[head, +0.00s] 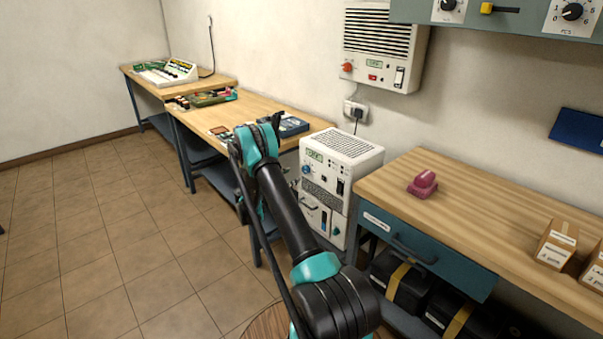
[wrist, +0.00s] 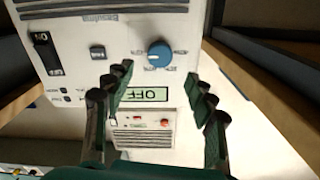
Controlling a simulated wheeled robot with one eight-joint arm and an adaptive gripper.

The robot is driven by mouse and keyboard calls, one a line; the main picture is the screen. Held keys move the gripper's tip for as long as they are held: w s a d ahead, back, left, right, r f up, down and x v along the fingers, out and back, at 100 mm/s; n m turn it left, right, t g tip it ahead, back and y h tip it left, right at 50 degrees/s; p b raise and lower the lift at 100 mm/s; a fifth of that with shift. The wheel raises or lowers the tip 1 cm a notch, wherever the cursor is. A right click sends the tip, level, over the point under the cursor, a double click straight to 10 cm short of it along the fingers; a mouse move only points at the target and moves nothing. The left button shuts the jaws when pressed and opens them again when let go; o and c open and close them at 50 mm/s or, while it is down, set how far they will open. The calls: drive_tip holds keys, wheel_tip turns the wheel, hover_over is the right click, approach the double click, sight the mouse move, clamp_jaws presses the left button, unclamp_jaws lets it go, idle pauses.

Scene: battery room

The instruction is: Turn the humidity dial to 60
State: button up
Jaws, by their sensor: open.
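The white cabinet unit (head: 345,150) stands on the floor between the two benches. Its blue dial (head: 306,169) is on the front, below a small display (head: 314,155). In the wrist view, which is upside down, the blue dial (wrist: 159,54) has a white pointer line and small labels around it, too blurred to read. The display (wrist: 146,95) beside it reads OFF. My gripper (wrist: 161,88) is open and empty, its two fingers spread below the dial in the picture, apart from it. In the head view I cannot make out the fingers clearly.
A switch (wrist: 46,52) and a small button (wrist: 97,52) sit beside the dial. A wall unit (head: 383,45) with a red knob hangs above. The right bench (head: 480,210) holds a crimson object (head: 423,184) and boxes. Tiled floor (head: 100,240) is free at left.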

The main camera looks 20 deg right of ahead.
sight(304, 170)
drive_tip(key=x, duration=0.7)
drive_tip(key=shift+d, duration=0.1)
drive_tip(key=c, duration=1.2)
drive_tip(key=shift+o, duration=0.2)
drive_tip(key=shift+n, duration=0.3)
drive_tip(key=n, duration=0.5)
drive_tip(key=shift+n, duration=0.3)
drive_tip(key=n, duration=0.5)
drive_tip(key=shift+f, duration=0.1)
drive_tip(key=shift+n, duration=0.4)
